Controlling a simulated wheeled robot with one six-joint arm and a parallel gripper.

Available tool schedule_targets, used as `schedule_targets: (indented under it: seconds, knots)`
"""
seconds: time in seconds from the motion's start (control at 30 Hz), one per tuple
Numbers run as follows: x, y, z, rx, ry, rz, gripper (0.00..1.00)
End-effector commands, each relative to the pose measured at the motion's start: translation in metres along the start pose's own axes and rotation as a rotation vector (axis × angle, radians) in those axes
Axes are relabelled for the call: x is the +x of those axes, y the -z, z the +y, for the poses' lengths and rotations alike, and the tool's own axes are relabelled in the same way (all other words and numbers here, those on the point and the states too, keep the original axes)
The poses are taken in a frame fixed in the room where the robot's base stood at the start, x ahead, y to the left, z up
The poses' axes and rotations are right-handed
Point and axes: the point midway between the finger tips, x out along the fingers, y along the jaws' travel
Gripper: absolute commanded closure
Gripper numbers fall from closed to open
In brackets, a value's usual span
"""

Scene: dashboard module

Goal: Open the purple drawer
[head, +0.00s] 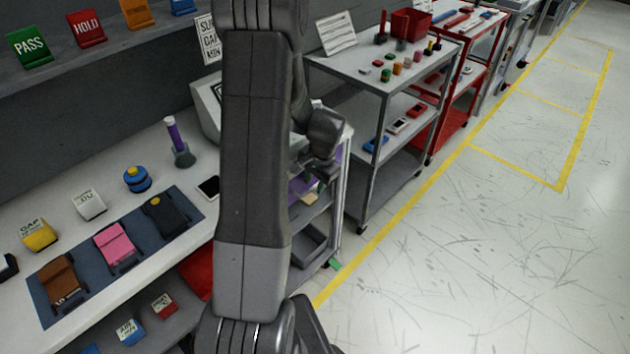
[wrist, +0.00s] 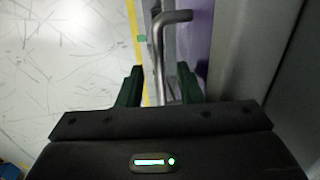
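The purple drawer (wrist: 198,35) shows as a narrow purple strip in the wrist view, with a metal bar handle (wrist: 159,45) standing off its face. In the head view a little purple shows inside the grey cabinet, beside my wrist; my arm hides most of it. My gripper (wrist: 160,78) is open, with its two dark green fingers on either side of the handle bar's line. I cannot tell whether either finger touches it. In the head view my gripper (head: 322,172) is at the cabinet's front, its fingers hard to make out.
A grey shelf cart (head: 365,190) stands just beyond the cabinet, and a red cart (head: 455,112) behind it. A white counter (head: 110,180) with coloured items is at left. The floor (head: 450,260) at right is clear, with yellow lines.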

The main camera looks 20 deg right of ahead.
Motion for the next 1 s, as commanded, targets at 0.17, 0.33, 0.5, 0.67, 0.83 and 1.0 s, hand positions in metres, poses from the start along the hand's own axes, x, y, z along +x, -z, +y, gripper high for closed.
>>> schedule_targets:
  seconds: [0.17,0.33,0.5,0.67,0.83,1.0]
  knots:
    - [0.001,0.000,0.000,0.000,0.000,0.000,0.67]
    - [0.000,0.000,0.000,0.000,0.000,0.000,0.87]
    - [0.000,0.000,0.000,0.000,0.000,0.000,1.00]
    - [0.000,0.000,0.001,0.000,0.000,0.000,1.00]
    - [-0.001,0.000,0.013,0.003,0.000,0.000,1.00]
    - [-0.005,0.000,0.041,0.005,0.001,0.000,1.00]
